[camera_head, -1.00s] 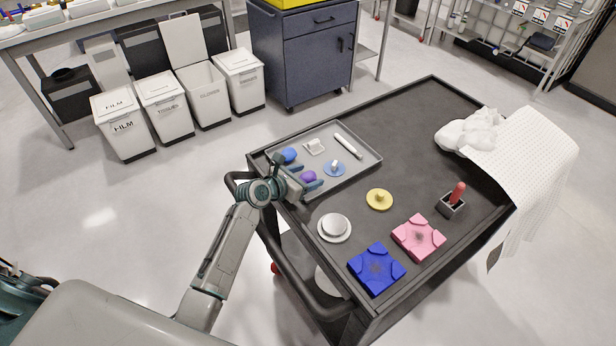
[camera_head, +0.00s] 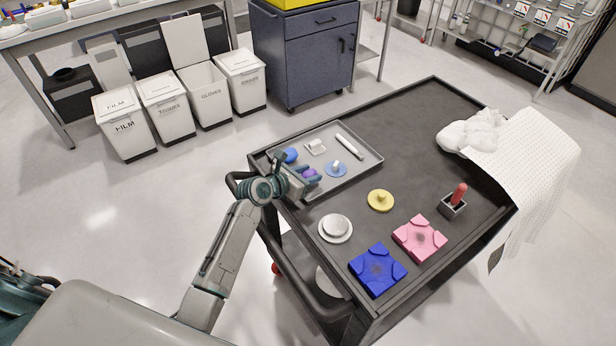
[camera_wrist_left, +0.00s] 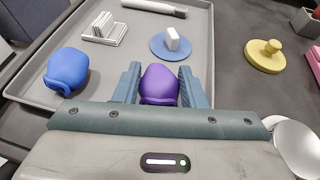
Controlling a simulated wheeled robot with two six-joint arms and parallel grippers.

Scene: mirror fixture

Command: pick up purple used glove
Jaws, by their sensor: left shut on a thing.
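The purple used glove (camera_head: 309,173) is a small rounded purple bundle at the near left part of the grey metal tray (camera_head: 345,180). In the left wrist view the purple glove (camera_wrist_left: 159,84) sits between the two ridged fingers. My left gripper (camera_head: 308,174) is shut on it, with a finger on each side; it also shows in the left wrist view (camera_wrist_left: 159,82). The glove's near end is hidden by the gripper body. I cannot tell whether it touches the tray. My right gripper is not in view.
The tray also holds a blue bundle (camera_head: 291,155), a white rack (camera_head: 316,147), a white pen-like tool (camera_head: 349,147) and a blue disc with a white block (camera_head: 336,169). A yellow knob (camera_head: 380,200) and white dish (camera_head: 335,228) stand nearby on the black cart (camera_head: 420,130). Labelled bins (camera_head: 205,95) stand behind.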

